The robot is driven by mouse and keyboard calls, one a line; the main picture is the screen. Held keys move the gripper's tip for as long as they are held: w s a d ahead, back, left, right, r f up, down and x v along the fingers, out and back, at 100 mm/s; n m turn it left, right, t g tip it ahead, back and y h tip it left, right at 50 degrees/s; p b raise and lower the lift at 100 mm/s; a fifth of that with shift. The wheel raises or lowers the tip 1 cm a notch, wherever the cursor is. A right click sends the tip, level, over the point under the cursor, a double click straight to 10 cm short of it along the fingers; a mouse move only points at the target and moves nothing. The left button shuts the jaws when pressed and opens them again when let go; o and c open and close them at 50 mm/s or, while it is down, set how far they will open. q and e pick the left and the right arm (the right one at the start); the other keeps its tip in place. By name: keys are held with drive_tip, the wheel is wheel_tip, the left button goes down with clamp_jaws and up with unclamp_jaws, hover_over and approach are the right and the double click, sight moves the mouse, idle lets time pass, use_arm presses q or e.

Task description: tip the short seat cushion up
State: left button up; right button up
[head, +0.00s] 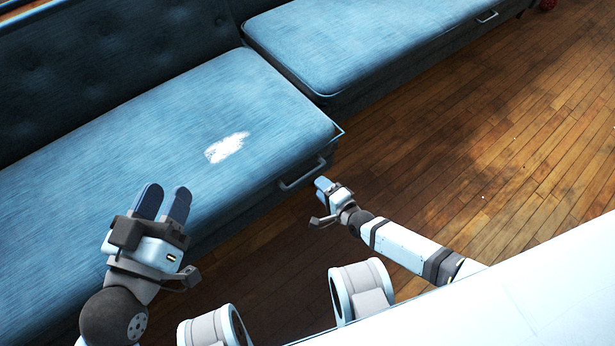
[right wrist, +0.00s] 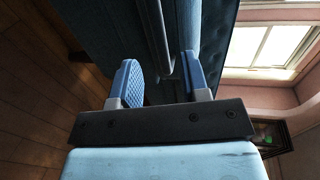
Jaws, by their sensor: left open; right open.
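A blue seat cushion (head: 130,170) with a pale worn patch fills the left of the head view. It lies flat, with a metal handle (head: 302,175) on its front side near the right corner. A second blue cushion (head: 340,45) lies flat beyond it. I cannot tell which is shorter. My right gripper (head: 321,185) is open just right of the near handle. In the right wrist view, the handle bar (right wrist: 155,30) reaches down to between its open fingers (right wrist: 163,78), with nothing gripped. My left gripper (head: 166,193) is open and empty above the near cushion's front part.
The tufted backrest (head: 110,60) stands behind the cushions. The far cushion has its own handle (head: 488,16). Wooden floor (head: 500,160) is clear in front of the sofa. A window (right wrist: 268,45) shows in the right wrist view.

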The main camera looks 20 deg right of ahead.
sight(308, 174)
drive_tip(key=b+x, duration=0.2)
drive_tip(key=x, duration=0.5)
drive_tip(key=shift+w, duration=0.1)
use_arm(q)
wheel_tip(308, 174, down, 4)
drive_tip(key=shift+d+r+g, duration=0.1)
drive_tip(key=shift+d+g, duration=0.05)
drive_tip(key=shift+g, duration=0.65)
use_arm(e)
clamp_jaws()
